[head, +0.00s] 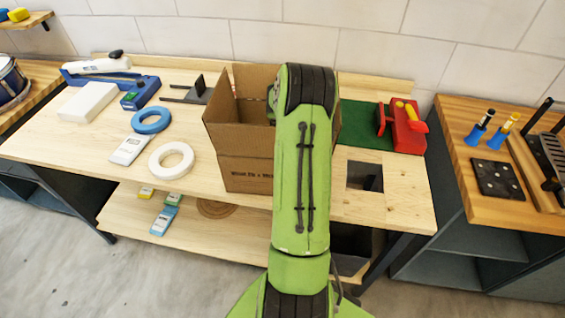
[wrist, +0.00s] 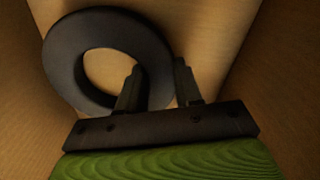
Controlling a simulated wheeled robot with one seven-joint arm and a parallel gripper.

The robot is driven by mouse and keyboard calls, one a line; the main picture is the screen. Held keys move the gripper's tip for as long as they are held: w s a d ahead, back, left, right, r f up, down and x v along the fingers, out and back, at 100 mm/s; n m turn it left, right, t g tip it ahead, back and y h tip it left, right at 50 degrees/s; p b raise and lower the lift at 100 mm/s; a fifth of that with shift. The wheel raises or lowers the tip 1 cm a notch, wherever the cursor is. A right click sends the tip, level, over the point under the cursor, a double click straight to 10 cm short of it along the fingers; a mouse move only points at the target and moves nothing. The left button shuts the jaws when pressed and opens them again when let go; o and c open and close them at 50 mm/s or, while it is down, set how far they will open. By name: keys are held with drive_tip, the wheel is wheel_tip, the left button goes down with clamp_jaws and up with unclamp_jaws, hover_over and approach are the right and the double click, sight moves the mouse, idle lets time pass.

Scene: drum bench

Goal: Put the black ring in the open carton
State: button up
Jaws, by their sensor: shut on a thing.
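The open carton (head: 245,172) is a brown cardboard box standing on the bench, with its flaps up. My arm covers its right part in the head view. In the wrist view the carton's inner walls (wrist: 285,75) surround my gripper (wrist: 158,68). The black ring (wrist: 62,62) is held in the gripper, with one finger through its hole and the other outside its rim. The ring is inside the carton above or at its floor; I cannot tell whether it touches. The ring and my gripper are hidden in the head view.
A white ring (head: 171,160) and a blue ring (head: 151,120) lie left of the carton. A blue and white sealer (head: 105,70) stands behind them. A red tool (head: 405,128) on a green mat (head: 362,125) and a square bench opening (head: 365,176) are on the right.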

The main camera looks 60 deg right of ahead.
drive_tip(key=shift+f, duration=0.1)
drive_tip(key=o, duration=1)
wheel_tip(320, 180, up, 12)
drive_tip(key=p, duration=0.1)
